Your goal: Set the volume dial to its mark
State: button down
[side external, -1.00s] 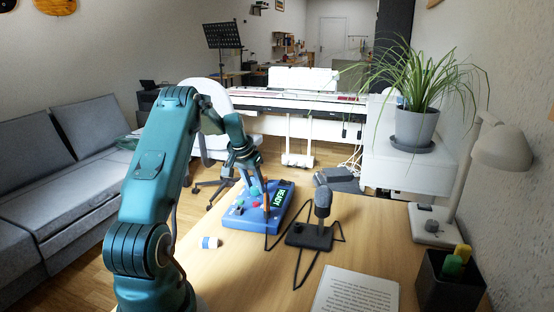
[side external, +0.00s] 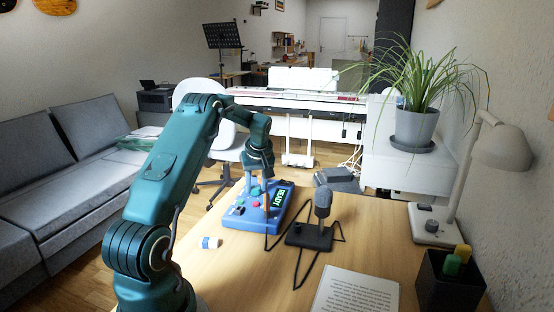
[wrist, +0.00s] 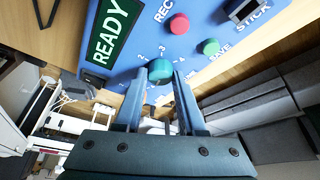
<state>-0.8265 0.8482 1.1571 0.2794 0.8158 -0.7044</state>
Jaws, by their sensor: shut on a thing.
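The blue control panel (side external: 235,222) sits on the wooden table with its green READY screen (side external: 279,197) to the right. The volume dial is the teal round knob (wrist: 160,70) in the wrist view, with scale numbers 2, 3 and 4 legible around it. My gripper (wrist: 159,82) is shut on this dial, one finger on each side. The dial's pointer and its mark cannot be made out. In the side view my gripper (side external: 259,185) stands over the panel and hides the dial.
A red button (wrist: 179,23) and a green button (wrist: 209,46) are close to the dial, with a stick slot (wrist: 243,10) beyond. A microphone (side external: 322,203) on a black base stands right of the panel.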

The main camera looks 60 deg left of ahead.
aim_at(261, 198)
jog(key=shift+w+n+g, duration=0.15)
jog(key=shift+n+g, duration=0.45)
jog(key=shift+n, duration=0.9)
jog(key=c, duration=0.5)
grip_release()
jog(key=shift+v, duration=2.6)
